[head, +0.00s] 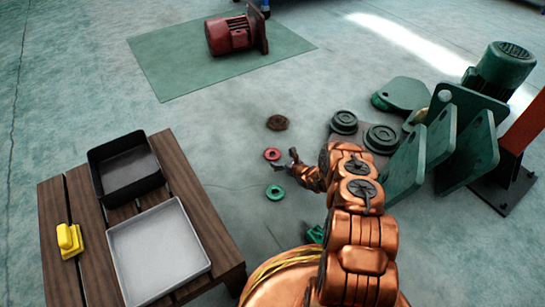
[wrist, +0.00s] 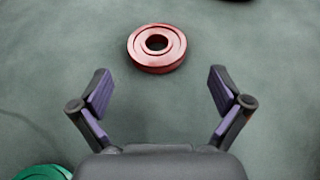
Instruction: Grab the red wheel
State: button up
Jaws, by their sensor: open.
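The red wheel (head: 272,154) is a small flat ring with a hole in its middle, lying on the grey floor. In the wrist view the red wheel (wrist: 157,47) lies beyond my fingertips, roughly centred between them. My gripper (head: 285,167) is just to the lower right of the wheel in the head view. In the wrist view my gripper (wrist: 160,87) has its two fingers wide apart with nothing between them. The wheel is apart from both fingers.
A green ring (head: 275,193) lies close by on the floor, below my gripper; its edge shows in the wrist view (wrist: 44,172). A brown disc (head: 277,122) lies behind the wheel. A wooden pallet table (head: 182,165) with trays stands left. Green hoist parts (head: 440,137) stand right.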

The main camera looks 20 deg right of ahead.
aim_at(275, 156)
jog(key=shift+b+x, duration=1.7)
jog(key=shift+x, duration=0.5)
jog(key=shift+w+a+f, duration=0.1)
jog(key=shift+w+a, duration=0.2)
jog(key=shift+w, duration=0.2)
jog(key=shift+c, duration=0.2)
jog(key=c, duration=1.5)
